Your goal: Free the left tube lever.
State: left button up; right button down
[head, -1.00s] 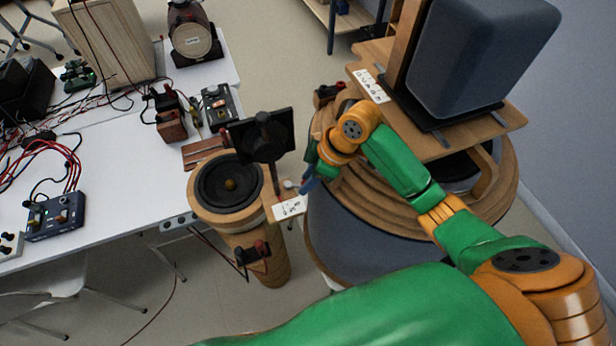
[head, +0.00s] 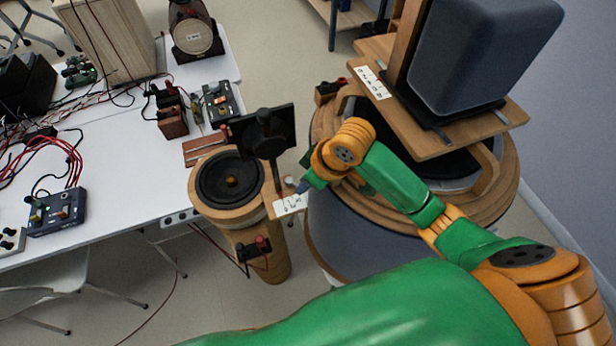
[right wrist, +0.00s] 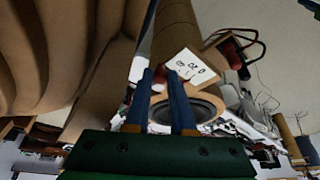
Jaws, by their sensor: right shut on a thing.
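The left tube (head: 268,262) is a wooden cylinder with a round black speaker (head: 230,183) on top. A white label card (head: 290,204) with dark marks sits on a wooden tab at its right side. The card also shows in the right wrist view (right wrist: 188,67). My right gripper (head: 301,189) is at this tab, beside the card. In the right wrist view its two blue fingers (right wrist: 168,88) stand a little apart, shut on the small tube lever by the card. The lever is mostly hidden by the fingers. My left gripper is not in view.
A black plate on a post (head: 264,132) rises close beside the tab. A large round wooden stand (head: 490,205) with a grey speaker (head: 480,55) is close on the right. The white table (head: 110,165) at left holds boxes and cables.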

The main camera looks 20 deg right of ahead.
jog(key=shift+s+a+r+m+t+h, duration=0.15)
jog(key=shift+a+m+h, duration=0.15)
jog(key=shift+m, duration=0.45)
jog(key=shift+s+a+f+m+t+h, duration=0.15)
jog(key=shift+a+m+h, duration=0.1)
jog(key=shift+m, duration=0.5)
jog(key=shift+r, duration=0.1)
jog(key=c, duration=0.8)
grip_release()
jog(key=shift+a, duration=0.1)
jog(key=shift+o, duration=0.2)
jog(key=v, duration=0.7)
jog(key=shift+s, duration=0.1)
